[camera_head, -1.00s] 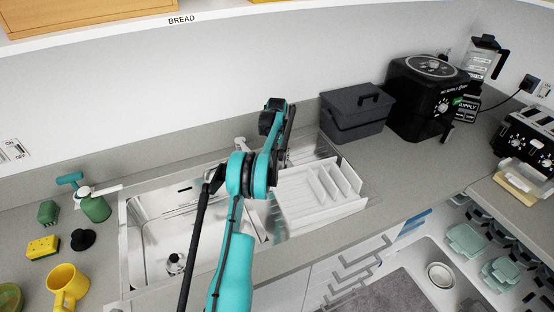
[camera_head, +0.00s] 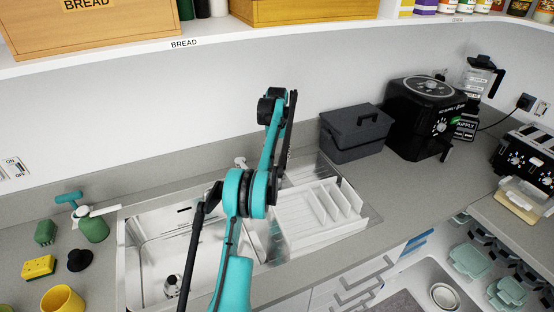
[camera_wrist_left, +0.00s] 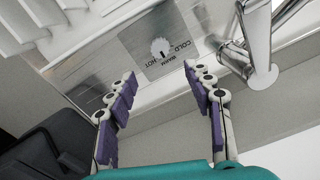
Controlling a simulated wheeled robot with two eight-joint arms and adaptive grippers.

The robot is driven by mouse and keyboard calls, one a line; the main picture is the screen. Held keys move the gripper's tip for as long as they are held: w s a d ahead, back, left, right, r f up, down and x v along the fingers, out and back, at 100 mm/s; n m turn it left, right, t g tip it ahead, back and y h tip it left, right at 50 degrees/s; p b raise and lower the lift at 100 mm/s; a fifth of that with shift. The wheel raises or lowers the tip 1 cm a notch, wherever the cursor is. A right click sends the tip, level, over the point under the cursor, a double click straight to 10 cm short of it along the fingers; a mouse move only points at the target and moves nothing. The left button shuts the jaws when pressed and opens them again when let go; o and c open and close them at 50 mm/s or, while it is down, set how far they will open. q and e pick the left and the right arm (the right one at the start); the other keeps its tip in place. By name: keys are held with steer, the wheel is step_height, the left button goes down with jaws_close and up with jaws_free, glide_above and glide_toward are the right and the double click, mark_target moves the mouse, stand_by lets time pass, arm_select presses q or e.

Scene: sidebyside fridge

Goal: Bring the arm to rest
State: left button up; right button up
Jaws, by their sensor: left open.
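My left arm (camera_head: 240,195) rises from the bottom of the head view over the sink and the drying rack. Its teal upper part bends up towards the back wall. My left gripper (camera_wrist_left: 160,76) shows clearly in the left wrist view. Its two purple-padded fingers are spread apart with nothing between them. In the head view its fingers are mostly hidden behind the arm. My right gripper is in neither view.
The faucet (camera_wrist_left: 258,45) stands close to the gripper's right in the left wrist view. A steel sink (camera_head: 150,250), white rack (camera_head: 310,225), dark grey bin (camera_head: 355,135) and black cooker (camera_head: 420,115) line the counter. The shelf (camera_head: 130,62) runs above.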

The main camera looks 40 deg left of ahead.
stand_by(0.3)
arm_select(q)
steer(key=s+d+r+m+t+b, duration=0.1)
steer(key=s+d+r+m, duration=0.1)
steer(key=d+r, duration=0.45)
steer(key=s+d+r+m+t+b, duration=0.1)
steer(key=s+d+r, duration=0.15)
steer(key=d, duration=0.75)
steer(key=s+d+m+t+y+b, duration=0.1)
steer(key=s+d+m+t+b, duration=0.15)
steer(key=s+d, duration=0.85)
steer(key=s+d+f+m+t, duration=0.1)
steer(key=s+d+f, duration=0.4)
steer(key=s, duration=0.2)
steer(key=s+d+f+m+t+h+b, duration=0.1)
steer(key=s+d+f+m, duration=0.1)
steer(key=s+d+f, duration=0.3)
steer(key=s+f, duration=0.1)
steer(key=s, duration=0.2)
steer(key=shift+f+t+b, duration=0.2)
steer(key=shift+t+b, duration=0.1)
steer(key=shift+t, duration=0.05)
